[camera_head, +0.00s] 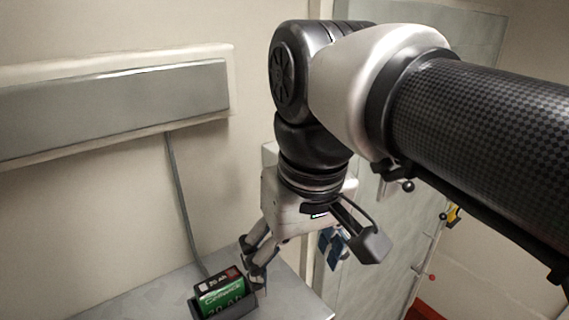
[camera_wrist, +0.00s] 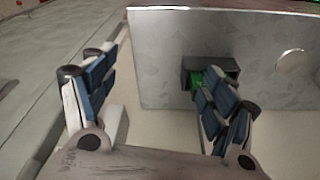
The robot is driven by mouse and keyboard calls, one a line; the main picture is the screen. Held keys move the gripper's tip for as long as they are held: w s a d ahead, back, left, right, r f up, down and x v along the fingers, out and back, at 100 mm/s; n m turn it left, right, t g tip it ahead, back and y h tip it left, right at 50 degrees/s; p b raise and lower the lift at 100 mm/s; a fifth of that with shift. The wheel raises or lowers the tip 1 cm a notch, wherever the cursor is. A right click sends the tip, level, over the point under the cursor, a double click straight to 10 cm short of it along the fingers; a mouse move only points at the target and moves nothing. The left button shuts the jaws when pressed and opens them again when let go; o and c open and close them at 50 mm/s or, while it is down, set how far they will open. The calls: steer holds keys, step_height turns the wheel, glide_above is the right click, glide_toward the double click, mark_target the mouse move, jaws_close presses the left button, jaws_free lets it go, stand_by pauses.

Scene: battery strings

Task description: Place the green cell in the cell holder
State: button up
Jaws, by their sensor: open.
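The green cell (camera_head: 222,299) has a dark top and white lettering. It sits upright in the black cell holder (camera_head: 195,310) on the grey table, low in the head view. In the wrist view the cell (camera_wrist: 197,83) shows as a green patch in the dark holder (camera_wrist: 228,66), partly hidden by a finger. My gripper (camera_head: 293,266) is open, just right of the cell, with nothing between its fingers. In the wrist view my gripper (camera_wrist: 150,72) has its blue-padded fingers wide apart. One finger is close to the cell; I cannot tell if they touch.
The grey tabletop (camera_head: 290,300) is bare right of the holder, and its edge runs close under my gripper. A grey wall panel (camera_head: 110,105) with a hanging cable (camera_head: 182,205) is at the left. A pale round spot (camera_wrist: 291,64) shows on the tabletop.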

steer(key=s+d+f+m+t, duration=0.1)
steer(key=s+d+f, duration=0.2)
steer(key=d+f, duration=0.2)
steer(key=s+d+f+m+t, duration=0.2)
steer(key=s+d+f, duration=0.2)
steer(key=f, duration=0.4)
steer(key=shift+s+d+m+h, duration=0.25)
steer(key=shift+d+m+h, duration=0.05)
steer(key=shift+d, duration=0.1)
steer(key=shift+f, duration=0.1)
step_height(320, 180, down, 30)
steer(key=b, duration=2.9)
steer(key=shift+r+b, duration=0.25)
steer(key=shift+b, duration=0.05)
